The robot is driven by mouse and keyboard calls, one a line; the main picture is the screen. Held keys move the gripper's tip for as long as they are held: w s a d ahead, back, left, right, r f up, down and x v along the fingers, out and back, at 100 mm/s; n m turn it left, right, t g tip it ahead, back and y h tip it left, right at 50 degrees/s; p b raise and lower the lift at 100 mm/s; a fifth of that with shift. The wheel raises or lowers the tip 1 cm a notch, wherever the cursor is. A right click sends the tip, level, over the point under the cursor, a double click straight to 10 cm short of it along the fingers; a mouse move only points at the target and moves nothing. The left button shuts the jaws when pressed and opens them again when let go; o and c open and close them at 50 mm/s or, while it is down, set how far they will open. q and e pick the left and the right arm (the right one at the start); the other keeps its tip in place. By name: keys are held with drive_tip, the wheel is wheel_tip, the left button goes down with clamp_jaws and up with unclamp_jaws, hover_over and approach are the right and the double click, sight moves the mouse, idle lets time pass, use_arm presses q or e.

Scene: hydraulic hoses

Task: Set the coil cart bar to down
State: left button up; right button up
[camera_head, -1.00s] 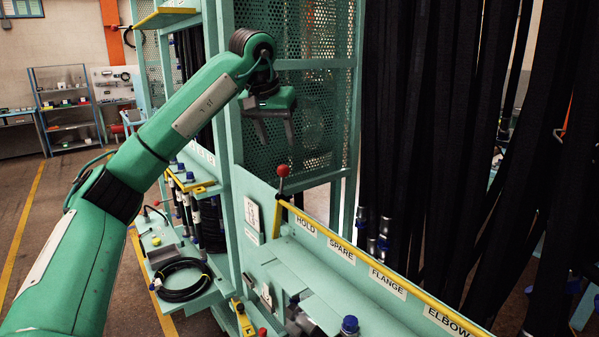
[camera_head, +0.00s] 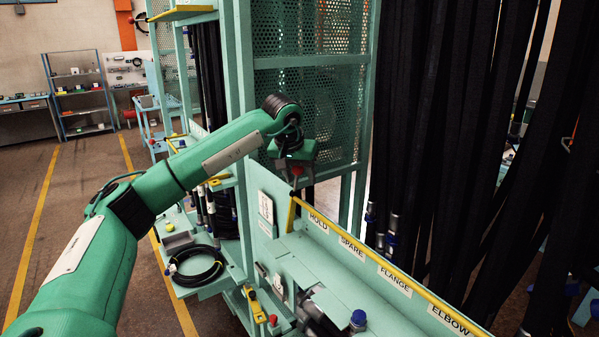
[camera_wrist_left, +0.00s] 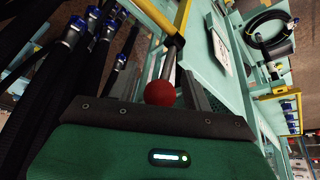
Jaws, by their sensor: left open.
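A red ball knob (camera_head: 297,170) tops a short stem with a yellow part below it, at the far left end of the labelled teal rack. I cannot tell for certain that this is the coil cart bar. My left gripper (camera_head: 298,180) is at the knob, its fingers pointing down and partly hidden behind it. In the left wrist view the red knob (camera_wrist_left: 160,93) sits close to the palm, with a dark finger on either side and the stem running away between them. The fingers are open; contact with the knob cannot be told. My right gripper is out of view.
A yellow rail (camera_head: 385,257) runs along the labelled rack edge. A black hose coil (camera_head: 196,266) lies on a low teal shelf. A yellow lever (camera_head: 255,305) with a red knob is below. Black hoses (camera_head: 430,130) hang at right; perforated panels stand behind the gripper.

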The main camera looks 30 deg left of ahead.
use_arm(q)
drive_tip(key=shift+c, duration=0.7)
clamp_jaws()
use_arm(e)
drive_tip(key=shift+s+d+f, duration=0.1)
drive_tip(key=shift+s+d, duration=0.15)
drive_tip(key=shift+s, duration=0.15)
